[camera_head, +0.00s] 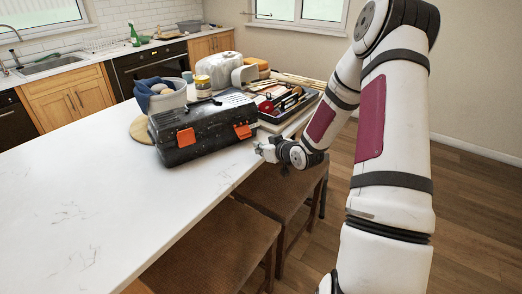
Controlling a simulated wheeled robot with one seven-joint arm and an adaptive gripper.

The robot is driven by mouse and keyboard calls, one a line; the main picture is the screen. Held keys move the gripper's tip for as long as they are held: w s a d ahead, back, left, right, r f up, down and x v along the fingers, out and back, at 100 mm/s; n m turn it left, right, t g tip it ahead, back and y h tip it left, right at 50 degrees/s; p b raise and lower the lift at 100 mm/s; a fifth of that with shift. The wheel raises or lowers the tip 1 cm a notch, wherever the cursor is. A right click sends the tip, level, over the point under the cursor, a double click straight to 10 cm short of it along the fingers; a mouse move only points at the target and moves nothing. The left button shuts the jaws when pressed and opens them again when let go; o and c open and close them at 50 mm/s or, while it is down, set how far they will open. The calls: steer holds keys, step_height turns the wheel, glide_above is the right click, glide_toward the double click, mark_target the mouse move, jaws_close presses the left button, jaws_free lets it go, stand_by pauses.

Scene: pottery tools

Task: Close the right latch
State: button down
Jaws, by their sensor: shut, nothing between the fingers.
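A black toolbox (200,127) with pale smears stands on the white table, its lid down. Its left orange latch (186,138) lies against the front face. Its right orange latch (243,131) sits at the right end of the front and looks tilted outward, though it is small in the picture. My gripper (261,150) is shut and empty. It is at the table's edge, in front of the toolbox and a little below and right of the right latch. It appears apart from the latch.
The white table (95,200) is clear at the front left. A tray (290,108) of tools is right of the toolbox. A grey bucket (168,98) with a blue cloth and a jar (203,85) stand behind. Brown chairs (215,250) are below the table's edge.

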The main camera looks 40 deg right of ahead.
mark_target(245, 135)
steer(key=shift+b+x, duration=1.75)
steer(key=shift+x, duration=0.75)
steer(key=shift+w+b, duration=1.2)
steer(key=shift+w, duration=1.15)
steer(key=shift+s+r+p, duration=0.2)
steer(key=shift+r+p, duration=0.45)
steer(key=shift+r, duration=0.55)
steer(key=shift+p+v, duration=0.55)
steer(key=shift+v, duration=0.5)
steer(key=shift+s+r+p, duration=0.3)
steer(key=shift+r, duration=0.3)
steer(key=shift+s+r+p, duration=0.3)
steer(key=shift+r, duration=0.35)
steer(key=w+r+p, duration=0.1)
steer(key=r, duration=0.1)
steer(key=w+r+p, duration=0.1)
steer(key=r+p, duration=0.1)
steer(key=shift+w, duration=0.15)
